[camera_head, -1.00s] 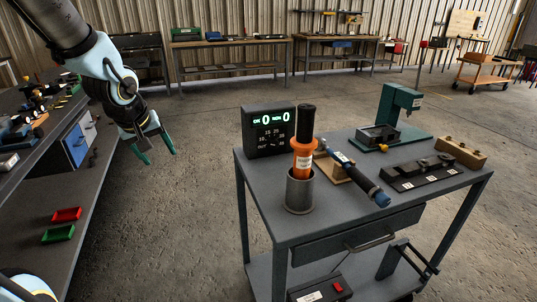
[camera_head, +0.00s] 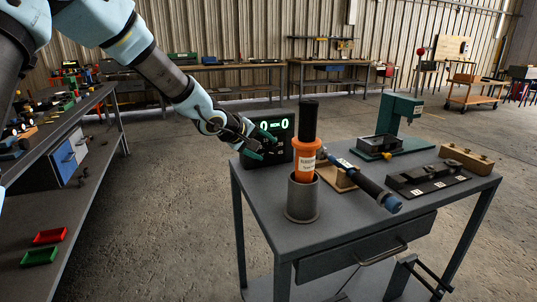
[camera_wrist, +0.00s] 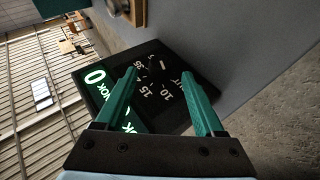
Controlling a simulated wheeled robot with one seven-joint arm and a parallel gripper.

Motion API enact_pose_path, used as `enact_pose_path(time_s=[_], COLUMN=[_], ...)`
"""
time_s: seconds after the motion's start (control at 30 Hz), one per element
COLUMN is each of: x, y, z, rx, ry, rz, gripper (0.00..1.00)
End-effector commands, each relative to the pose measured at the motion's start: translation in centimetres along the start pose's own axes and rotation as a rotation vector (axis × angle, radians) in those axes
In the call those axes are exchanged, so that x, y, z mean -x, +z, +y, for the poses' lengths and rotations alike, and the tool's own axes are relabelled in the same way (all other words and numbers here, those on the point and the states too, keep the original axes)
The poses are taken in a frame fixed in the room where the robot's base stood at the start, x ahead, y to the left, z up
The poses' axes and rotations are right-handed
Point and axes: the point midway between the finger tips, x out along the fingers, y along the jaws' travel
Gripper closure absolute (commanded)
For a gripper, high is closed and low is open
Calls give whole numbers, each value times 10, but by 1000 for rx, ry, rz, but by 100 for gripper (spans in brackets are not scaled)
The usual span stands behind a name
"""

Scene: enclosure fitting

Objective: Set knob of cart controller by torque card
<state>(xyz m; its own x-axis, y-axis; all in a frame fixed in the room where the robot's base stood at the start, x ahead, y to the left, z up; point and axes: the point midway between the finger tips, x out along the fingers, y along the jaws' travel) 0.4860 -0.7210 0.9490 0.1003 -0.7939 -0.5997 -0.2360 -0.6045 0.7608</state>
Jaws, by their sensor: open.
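The cart controller (camera_head: 286,135) is a black box with a green-lit display on the cart's back left corner. Its display reads zeros. My gripper (camera_head: 256,148) is in front of its face and hides much of the dial. In the wrist view the controller (camera_wrist: 172,120) lies beyond the fingers, tilted in the picture. Its dial numbers, such as 10, 15 and 35, show around a white mark, probably the knob's pointer (camera_wrist: 163,65), between the fingertips. My gripper (camera_wrist: 158,76) is open and empty; contact with the knob cannot be told. I cannot make out a torque card.
On the cart (camera_head: 262,208), an orange-and-black tool (camera_head: 305,160) stands in a grey cup (camera_head: 302,200) close to the controller. A blue-ended tool (camera_head: 365,184), a green press (camera_head: 402,110), a black block (camera_head: 425,178) and a wooden block (camera_head: 466,160) stand further right.

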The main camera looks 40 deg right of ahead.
Motion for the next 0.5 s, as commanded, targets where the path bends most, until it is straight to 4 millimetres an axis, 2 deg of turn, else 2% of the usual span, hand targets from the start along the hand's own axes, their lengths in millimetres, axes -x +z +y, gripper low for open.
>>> enact_pose_path(time_s=[0.03, 0.2, 0.5], x=[-10, -26, -31], y=[2, 1, 0], z=[0, 0, 0], rx=[-2, 0, -1], ry=[0, -1, -1], rz=[-2, -1, 1], gripper=[30, 30, 30])
